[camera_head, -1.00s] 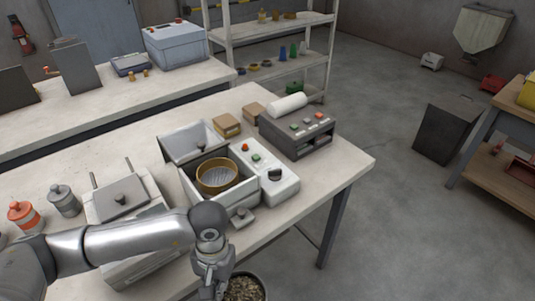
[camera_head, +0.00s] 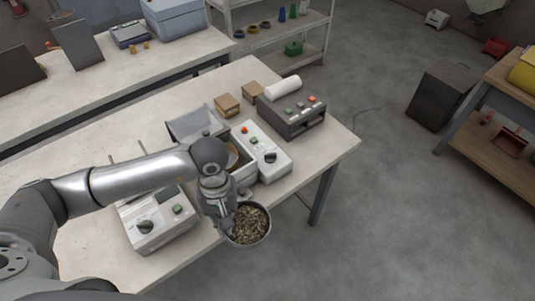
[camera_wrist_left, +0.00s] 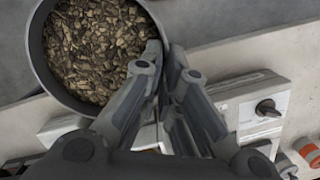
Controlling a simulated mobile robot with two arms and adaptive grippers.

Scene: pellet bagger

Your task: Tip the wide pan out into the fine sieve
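The wide pan (camera_head: 253,245) is grey and round, full of brown chips (camera_head: 248,224). It hangs level past the table's front edge, over the floor. My left gripper (camera_head: 227,219) is shut on the pan's near-left rim. In the left wrist view the pan (camera_wrist_left: 37,58) fills the upper left, and the fingers (camera_wrist_left: 165,52) meet at its rim. The fine sieve (camera_head: 232,156) is a brass-coloured ring inside an open white box, behind my left wrist. My arm hides most of it. My right gripper is not in view.
A white control unit (camera_head: 262,152) with a black knob adjoins the sieve's box. Another white machine (camera_head: 160,222) stands under my left forearm. A dark grey device (camera_head: 292,115) and two small cardboard boxes (camera_head: 228,105) stand behind.

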